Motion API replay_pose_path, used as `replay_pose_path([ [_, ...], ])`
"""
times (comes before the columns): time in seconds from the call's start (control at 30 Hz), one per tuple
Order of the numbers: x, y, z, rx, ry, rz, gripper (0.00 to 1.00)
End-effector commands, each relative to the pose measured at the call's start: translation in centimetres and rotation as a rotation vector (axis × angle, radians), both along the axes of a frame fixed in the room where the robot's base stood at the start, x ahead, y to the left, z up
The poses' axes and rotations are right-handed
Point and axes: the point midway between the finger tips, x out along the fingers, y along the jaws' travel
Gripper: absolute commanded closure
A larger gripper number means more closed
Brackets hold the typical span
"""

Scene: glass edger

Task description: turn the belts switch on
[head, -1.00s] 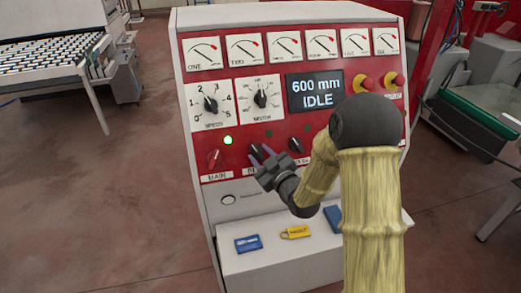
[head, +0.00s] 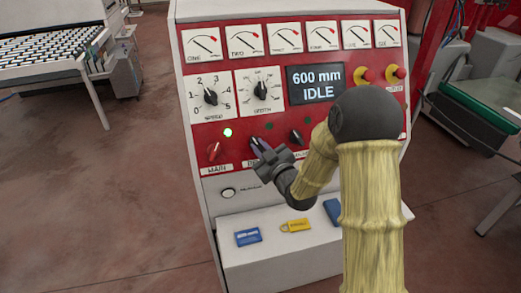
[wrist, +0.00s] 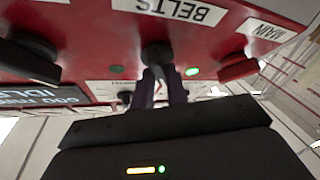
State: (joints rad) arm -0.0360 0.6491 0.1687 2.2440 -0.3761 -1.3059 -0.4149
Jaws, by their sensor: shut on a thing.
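The small lamp (head: 268,126) by the belts switch is dark.
The red MAIN switch (head: 214,152) is to the left, with its green lamp (head: 228,132) lit. Another dark knob (head: 295,137) is close on the right. The display (head: 316,86) reads 600 mm IDLE.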

Motion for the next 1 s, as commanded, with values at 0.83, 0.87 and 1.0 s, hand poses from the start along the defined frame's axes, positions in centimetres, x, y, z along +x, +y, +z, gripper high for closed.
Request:
replay_pose_path([
  [0.83,-0.25,0.57,-0.59,0.539,0.150,-0.311,1.00],
  [0.87,-0.25,0.58,-0.56,0.562,0.157,-0.325,1.00],
  [1.0,-0.24,0.65,-0.38,0.663,0.187,-0.385,1.00],
])
